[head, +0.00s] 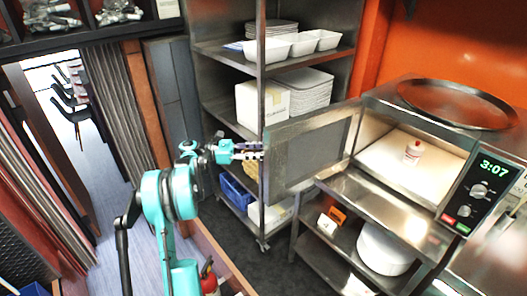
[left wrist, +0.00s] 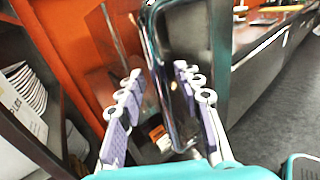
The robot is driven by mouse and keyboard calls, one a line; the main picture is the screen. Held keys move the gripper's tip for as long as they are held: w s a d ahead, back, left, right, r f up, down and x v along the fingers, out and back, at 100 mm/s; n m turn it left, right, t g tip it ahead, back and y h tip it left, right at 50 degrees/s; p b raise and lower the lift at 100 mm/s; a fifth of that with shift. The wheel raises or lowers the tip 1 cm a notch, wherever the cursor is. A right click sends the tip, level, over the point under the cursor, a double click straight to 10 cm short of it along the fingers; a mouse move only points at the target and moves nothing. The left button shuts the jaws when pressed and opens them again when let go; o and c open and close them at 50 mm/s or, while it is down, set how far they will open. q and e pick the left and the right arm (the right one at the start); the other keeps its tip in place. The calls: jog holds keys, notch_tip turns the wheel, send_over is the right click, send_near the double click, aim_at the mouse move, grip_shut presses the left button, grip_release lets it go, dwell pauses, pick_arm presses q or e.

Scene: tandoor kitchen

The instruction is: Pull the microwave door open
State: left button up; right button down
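The microwave (head: 405,165) stands at the right in the head view, its front open. Its door (head: 308,148) is swung far out to the left, leaving the lit cavity exposed. A small white and red container (head: 413,151) stands inside. My left gripper (head: 254,151) is at the door's free edge. In the left wrist view the two purple-padded fingers (left wrist: 160,75) are spread apart, with the chrome door handle (left wrist: 158,50) passing between them. I cannot tell whether a pad touches it. My right gripper is not in view.
A metal shelf rack (head: 260,95) with white trays (head: 290,43), stacked plates (head: 303,92) and a blue crate (head: 236,192) stands behind the door. A round pan (head: 456,103) lies on top of the microwave. White plates (head: 384,250) sit on the shelf below.

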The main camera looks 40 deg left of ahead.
pick_arm(q)
jog(key=v, duration=1.1)
jog(key=shift+s+a, duration=0.1)
